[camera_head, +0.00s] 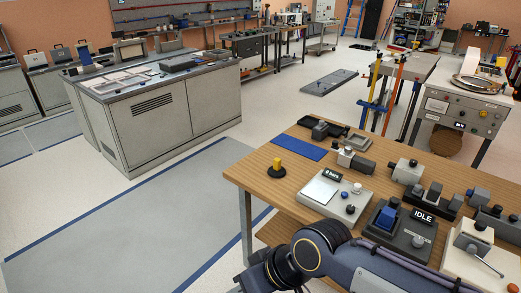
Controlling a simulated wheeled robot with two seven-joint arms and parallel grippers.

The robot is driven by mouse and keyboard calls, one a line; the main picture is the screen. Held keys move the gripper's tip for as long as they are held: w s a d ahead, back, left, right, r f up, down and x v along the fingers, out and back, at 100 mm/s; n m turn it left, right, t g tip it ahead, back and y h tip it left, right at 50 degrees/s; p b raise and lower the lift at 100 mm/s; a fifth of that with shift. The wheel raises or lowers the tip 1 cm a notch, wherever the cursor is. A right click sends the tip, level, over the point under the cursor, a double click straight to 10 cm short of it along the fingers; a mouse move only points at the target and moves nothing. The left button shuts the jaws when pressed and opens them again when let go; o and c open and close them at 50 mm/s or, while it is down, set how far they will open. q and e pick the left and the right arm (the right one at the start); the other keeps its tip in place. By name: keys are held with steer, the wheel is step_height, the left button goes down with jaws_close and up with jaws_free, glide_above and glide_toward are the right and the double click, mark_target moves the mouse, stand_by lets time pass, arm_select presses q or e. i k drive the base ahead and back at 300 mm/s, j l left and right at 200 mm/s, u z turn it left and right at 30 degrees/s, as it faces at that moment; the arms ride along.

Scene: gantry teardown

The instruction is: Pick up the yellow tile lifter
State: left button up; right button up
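A small tool with a yellow upright handle on a round black base, which looks like the yellow tile lifter (277,168), stands upright near the left end of the wooden bench (262,200). Nothing touches it. One of my arms, dark blue-grey with black joints, reaches in from the bottom right in front of the bench. Its end runs out of the picture at the bottom, so its gripper is hidden. I see neither gripper.
Beside the lifter are a blue mat (300,147), a scale-like device (333,191) and a black unit marked IDLE (400,228). More fixtures crowd the bench's right. A grey cabinet (165,112) stands left; a grey plate (330,82) lies beyond. Floor between is open.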

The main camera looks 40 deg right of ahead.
mark_target(276, 171)
steer(key=i+z, duration=0.25)
steer(key=i, duration=0.5)
steer(key=i+j+z, duration=0.2)
steer(key=i, duration=0.55)
steer(key=i+z, duration=0.45)
steer(key=i+j+z, duration=0.2)
steer(key=z, duration=0.25)
steer(key=i+j+z, duration=0.3)
steer(key=z, duration=0.15)
steer(key=i, duration=0.1)
